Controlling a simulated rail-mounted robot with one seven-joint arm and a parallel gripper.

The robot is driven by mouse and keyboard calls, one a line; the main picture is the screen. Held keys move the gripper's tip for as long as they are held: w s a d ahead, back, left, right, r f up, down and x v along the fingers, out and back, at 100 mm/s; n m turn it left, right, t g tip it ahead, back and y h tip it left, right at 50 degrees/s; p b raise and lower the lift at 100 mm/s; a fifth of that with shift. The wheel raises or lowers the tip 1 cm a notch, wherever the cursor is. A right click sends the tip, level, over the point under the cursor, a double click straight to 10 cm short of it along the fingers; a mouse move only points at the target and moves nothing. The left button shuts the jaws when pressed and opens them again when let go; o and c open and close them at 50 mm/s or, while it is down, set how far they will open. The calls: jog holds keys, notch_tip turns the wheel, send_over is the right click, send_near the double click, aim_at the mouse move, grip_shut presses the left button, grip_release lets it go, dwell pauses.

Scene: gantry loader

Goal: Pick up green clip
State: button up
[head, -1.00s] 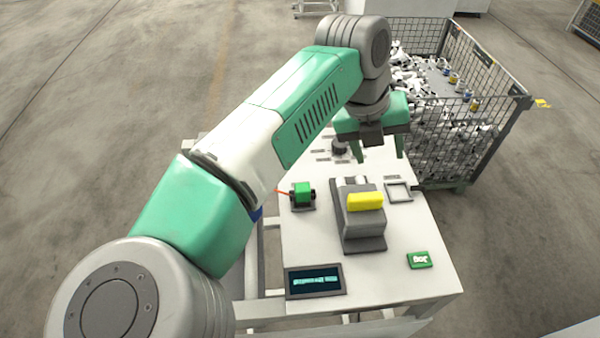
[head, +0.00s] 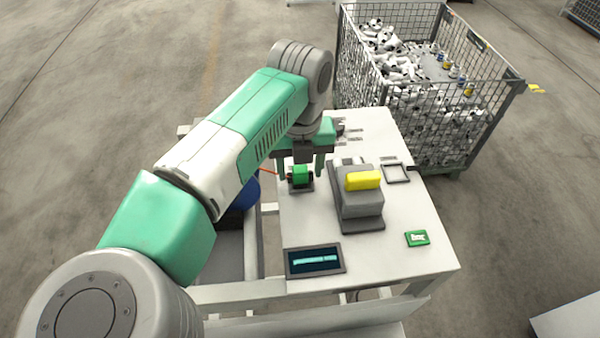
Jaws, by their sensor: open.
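The green clip (head: 300,174) is a small green block on a dark holder on the white table, left of the grey fixture. A thin orange-red line runs from its left side. My gripper (head: 301,172) is open, with its fingers pointing down. In the picture one finger is left of the clip and the other right of it. I cannot tell from this view whether the fingers touch it or how far down they reach.
A grey fixture with a yellow block (head: 363,180) stands right of the clip. A display (head: 314,261) and a green-and-white button plate (head: 417,238) lie at the table's front. A square frame (head: 396,174) lies farther right. A wire-mesh bin (head: 440,125) of white parts stands behind.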

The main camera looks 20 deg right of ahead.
jog(key=shift+f, duration=0.65)
jog(key=c, duration=1.1)
jog(key=shift+r, duration=0.15)
jog(key=shift+r, duration=0.35)
notch_tip(320, 180, up, 2)
jog(key=shift+w+r, duration=0.1)
jog(key=shift+r, duration=0.15)
jog(key=s+a+b, duration=0.1)
jog(key=s, duration=0.4)
jog(key=s+a+r, duration=0.1)
jog(key=s+a, duration=0.1)
jog(key=s, duration=0.3)
jog(key=s+a+b, duration=0.1)
jog(key=s, duration=0.4)
jog(key=shift+s+a+r+b, duration=0.2)
jog(key=shift+s+r+b, duration=0.05)
jog(key=shift+r+b, duration=0.1)
